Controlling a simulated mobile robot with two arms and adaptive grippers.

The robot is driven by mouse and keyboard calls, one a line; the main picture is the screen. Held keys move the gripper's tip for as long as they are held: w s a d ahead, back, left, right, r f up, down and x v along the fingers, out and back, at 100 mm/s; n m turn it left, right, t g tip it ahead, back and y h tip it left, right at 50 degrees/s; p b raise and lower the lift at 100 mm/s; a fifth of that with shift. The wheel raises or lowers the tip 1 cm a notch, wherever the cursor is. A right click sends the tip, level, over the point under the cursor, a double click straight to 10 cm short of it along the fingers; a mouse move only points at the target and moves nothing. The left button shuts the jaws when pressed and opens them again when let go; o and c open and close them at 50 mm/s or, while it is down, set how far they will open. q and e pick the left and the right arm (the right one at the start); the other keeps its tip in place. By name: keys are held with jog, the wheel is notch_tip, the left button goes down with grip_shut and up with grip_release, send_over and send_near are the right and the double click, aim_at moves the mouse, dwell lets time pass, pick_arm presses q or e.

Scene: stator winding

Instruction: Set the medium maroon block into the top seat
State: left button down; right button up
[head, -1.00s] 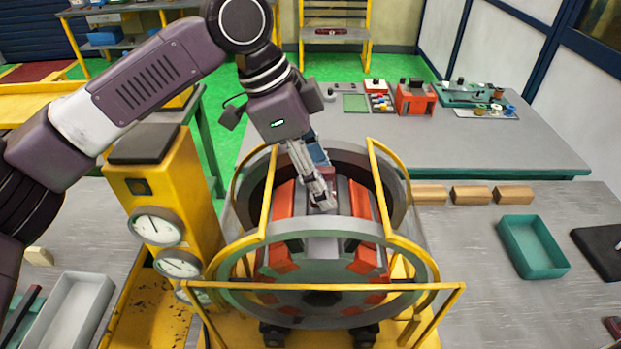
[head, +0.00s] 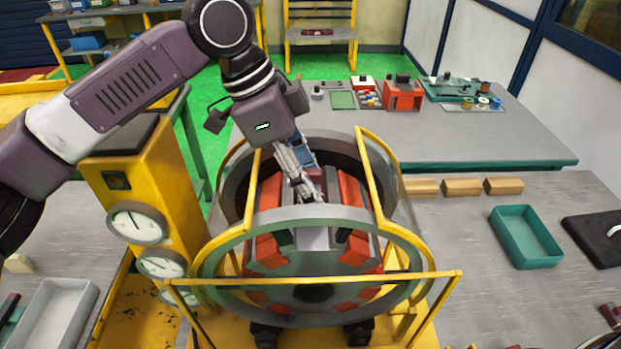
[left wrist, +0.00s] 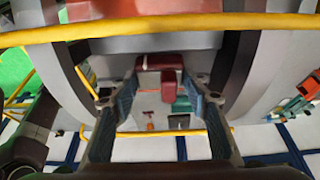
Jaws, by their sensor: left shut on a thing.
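My left gripper (head: 309,191) reaches down from above to the top of the stator. It is shut on the medium maroon block (left wrist: 160,62), which shows between the fingertips in the left wrist view. In the head view the fingers mostly hide the block. The top seat, a grey slot (head: 313,238) between the orange-red blocks, lies at the top of the stator under the gripper. I cannot tell whether the block touches the seat. My right gripper is not in view.
Yellow guard rails (head: 375,180) and grey rings (head: 400,258) stand close around the gripper. A yellow gauge column (head: 150,205) is left of the stator. A teal tray (head: 525,238) and wooden blocks (head: 462,187) lie on the right table.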

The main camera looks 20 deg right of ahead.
pick_arm(q)
jog(key=shift+f, duration=0.2)
dwell(0.5)
jog(key=c, duration=1)
grip_release()
jog(key=shift+f, duration=0.1)
jog(key=v, duration=1.2)
